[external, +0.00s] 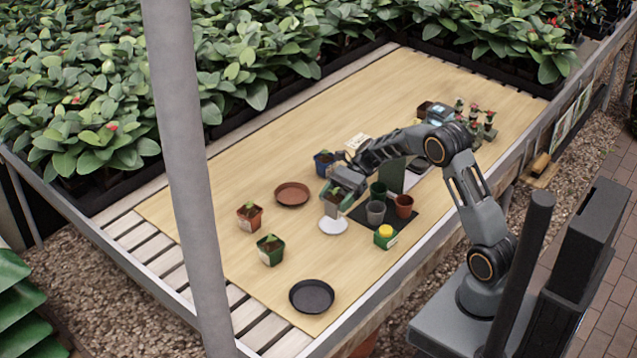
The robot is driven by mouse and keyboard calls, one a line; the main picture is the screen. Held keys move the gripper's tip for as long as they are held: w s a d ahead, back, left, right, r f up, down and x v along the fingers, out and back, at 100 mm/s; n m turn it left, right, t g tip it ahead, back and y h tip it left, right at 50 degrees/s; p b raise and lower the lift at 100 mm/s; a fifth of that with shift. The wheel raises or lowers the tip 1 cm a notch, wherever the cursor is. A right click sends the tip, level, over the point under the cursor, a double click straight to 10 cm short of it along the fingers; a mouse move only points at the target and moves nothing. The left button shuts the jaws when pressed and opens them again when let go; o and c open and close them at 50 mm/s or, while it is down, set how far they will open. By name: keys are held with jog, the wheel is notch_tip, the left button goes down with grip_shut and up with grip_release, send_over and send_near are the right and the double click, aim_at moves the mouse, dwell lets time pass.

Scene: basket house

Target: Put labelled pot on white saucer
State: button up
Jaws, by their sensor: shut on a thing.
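My gripper (345,182) is shut on a small pot (334,208) with a seedling in it. The pot has a pale front that looks like a label; any writing is too small to read. The white saucer (333,226) lies on the wooden tabletop just below the pot in the picture. The pot's lower edge is close to the saucer's far rim. I cannot tell whether they touch. The pot looks roughly upright. The gripper covers part of its rim and plant.
A terracotta saucer (292,194), orange pot (249,218), green pot (271,252) and black saucer (311,296) lie leftward and in front. A blue pot (322,165) stands behind.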

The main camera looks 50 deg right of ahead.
aim_at(334, 209)
jog(key=shift+w+f, duration=0.2)
jog(key=shift+f, duration=1.6)
jog(key=shift+w+f, duration=0.1)
jog(key=shift+f, duration=0.05)
jog(key=o, duration=1.2)
jog(key=shift+o, duration=0.2)
